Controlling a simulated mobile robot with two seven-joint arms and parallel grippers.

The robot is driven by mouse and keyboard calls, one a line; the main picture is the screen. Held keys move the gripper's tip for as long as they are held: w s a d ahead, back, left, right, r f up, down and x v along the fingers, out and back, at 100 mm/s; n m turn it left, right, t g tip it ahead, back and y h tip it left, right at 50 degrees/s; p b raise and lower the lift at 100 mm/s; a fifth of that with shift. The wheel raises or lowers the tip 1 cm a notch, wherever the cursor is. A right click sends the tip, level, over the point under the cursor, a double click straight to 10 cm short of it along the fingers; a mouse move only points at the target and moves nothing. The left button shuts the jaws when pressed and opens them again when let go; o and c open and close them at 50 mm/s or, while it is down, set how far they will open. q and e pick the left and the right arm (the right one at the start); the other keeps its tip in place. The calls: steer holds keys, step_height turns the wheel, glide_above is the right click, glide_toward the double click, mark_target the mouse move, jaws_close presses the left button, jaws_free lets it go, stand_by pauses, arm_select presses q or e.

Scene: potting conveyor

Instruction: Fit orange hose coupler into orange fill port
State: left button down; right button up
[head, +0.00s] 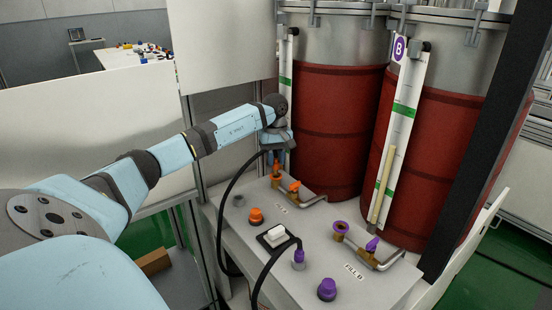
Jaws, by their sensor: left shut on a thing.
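My left gripper (277,154) points down at the back left of the grey bench and is shut on the orange hose coupler (277,168). The gripper hides the coupler's upper part. A black hose (226,205) leaves the coupler and arcs down to the left. The coupler is right over the orange fill port (276,182), which is mostly hidden by it. I cannot tell whether the two are touching or joined. An orange valve handle (291,186) is just right of the port. My right gripper is not in view.
An orange cap (256,215) and a white switch box (275,236) are on the bench (235,232). A purple port (340,228), purple valve handle (372,244), purple coupler (298,256) and purple cap (327,289) are nearer. Red-wrapped tanks (325,130) stand close behind.

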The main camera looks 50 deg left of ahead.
arm_select(q)
steer(key=shift+r, duration=0.1)
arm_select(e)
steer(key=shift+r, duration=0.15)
arm_select(q)
steer(key=shift+f+b, duration=0.45)
steer(key=shift+f, duration=1.05)
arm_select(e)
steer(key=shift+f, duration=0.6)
arm_select(q)
steer(key=c, duration=0.9)
jaws_free()
steer(key=shift+o, duration=0.2)
step_height(320, 180, up, 14)
steer(key=a+p, duration=0.1)
steer(key=p, duration=0.1)
steer(key=shift+w, duration=0.35)
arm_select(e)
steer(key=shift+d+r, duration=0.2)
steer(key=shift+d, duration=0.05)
arm_select(q)
steer(key=shift+a+f, duration=0.1)
steer(key=shift+f, duration=0.05)
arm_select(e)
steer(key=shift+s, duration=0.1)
